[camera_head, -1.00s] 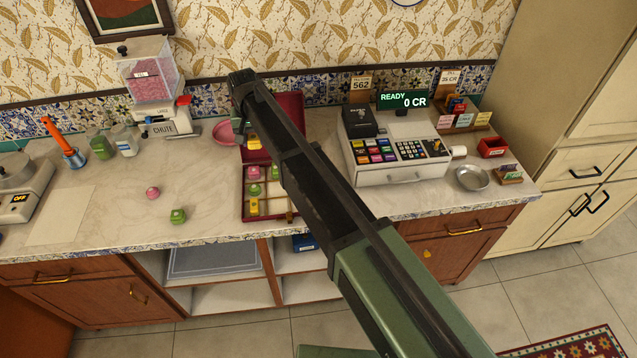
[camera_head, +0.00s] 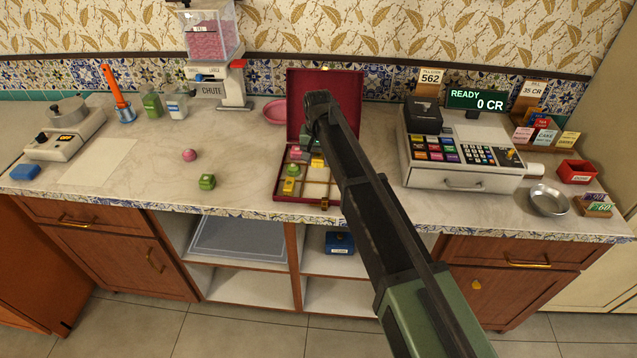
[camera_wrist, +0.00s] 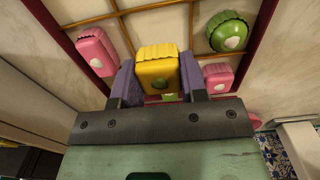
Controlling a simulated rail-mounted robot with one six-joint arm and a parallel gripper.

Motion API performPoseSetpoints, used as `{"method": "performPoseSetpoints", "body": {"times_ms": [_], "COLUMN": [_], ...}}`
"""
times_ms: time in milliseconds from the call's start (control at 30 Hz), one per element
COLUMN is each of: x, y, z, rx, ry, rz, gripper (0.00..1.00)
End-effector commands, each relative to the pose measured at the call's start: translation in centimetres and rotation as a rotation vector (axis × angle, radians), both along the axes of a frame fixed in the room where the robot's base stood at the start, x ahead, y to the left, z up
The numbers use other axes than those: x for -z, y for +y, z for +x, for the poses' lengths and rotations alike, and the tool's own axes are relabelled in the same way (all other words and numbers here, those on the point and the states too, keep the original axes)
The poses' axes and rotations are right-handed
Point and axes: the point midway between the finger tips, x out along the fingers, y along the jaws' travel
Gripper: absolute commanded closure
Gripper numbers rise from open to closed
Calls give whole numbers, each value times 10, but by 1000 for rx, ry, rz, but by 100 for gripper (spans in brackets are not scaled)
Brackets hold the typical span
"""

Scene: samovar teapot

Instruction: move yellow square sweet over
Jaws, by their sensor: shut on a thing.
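A yellow square sweet (camera_wrist: 157,70) with a crimped edge sits between the two purple-padded fingers of my gripper (camera_wrist: 158,88), which is shut on it. In the head view my gripper (camera_head: 318,150) is over the back part of the open dark-red box (camera_head: 282,190), with the yellow sweet showing just under it. The wrist view shows pink sweets to the left (camera_wrist: 96,50) and right (camera_wrist: 217,77) of it, and a green round sweet (camera_wrist: 228,32) at the upper right. Another yellow sweet (camera_head: 288,186) lies in the box's front left. My arm hides the box's right side.
The box's raised lid (camera_head: 300,100) stands behind my gripper. A pink sweet (camera_head: 190,155) and a green sweet (camera_head: 207,181) lie on the counter to the left. A cash register (camera_head: 462,160) stands to the right, and a pink bowl (camera_head: 274,110) at the back left.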

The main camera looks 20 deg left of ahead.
Motion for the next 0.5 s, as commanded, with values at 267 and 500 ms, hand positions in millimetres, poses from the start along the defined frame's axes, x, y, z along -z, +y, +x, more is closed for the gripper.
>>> {"method": "performPoseSetpoints", "body": {"times_ms": [267, 500], "x": [38, 40], "y": [0, 0], "z": [0, 0], "rx": [0, 0], "ry": [0, 0], "rz": [0, 0], "gripper": [83, 83]}}
